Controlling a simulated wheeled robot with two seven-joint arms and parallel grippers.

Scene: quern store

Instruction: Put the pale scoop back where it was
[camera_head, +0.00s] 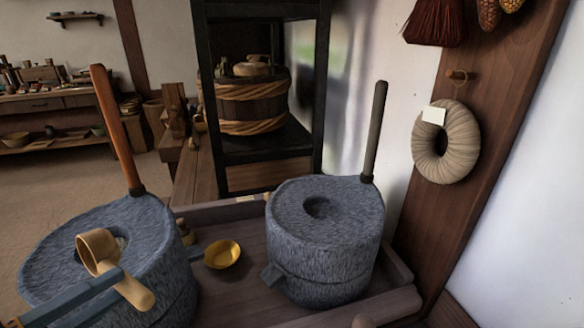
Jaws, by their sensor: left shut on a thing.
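The pale scoop (97,246) is a light wooden cup with a handle. My left gripper (114,282) comes in from the lower left and is shut on its handle, whose end (137,294) sticks out below the fingers. The scoop shows over the left stone quern (160,243), its cup in front of the dark hole in the top; I cannot tell its height above the stone. My right gripper is not in view.
A second quern (326,245) with a dark upright handle (376,130) stands right on the wooden tray bench (400,302). The left quern has an orange-brown upright handle (117,130). A yellow bowl (222,254) sits between them. A coiled ring (446,142) hangs on the right post.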

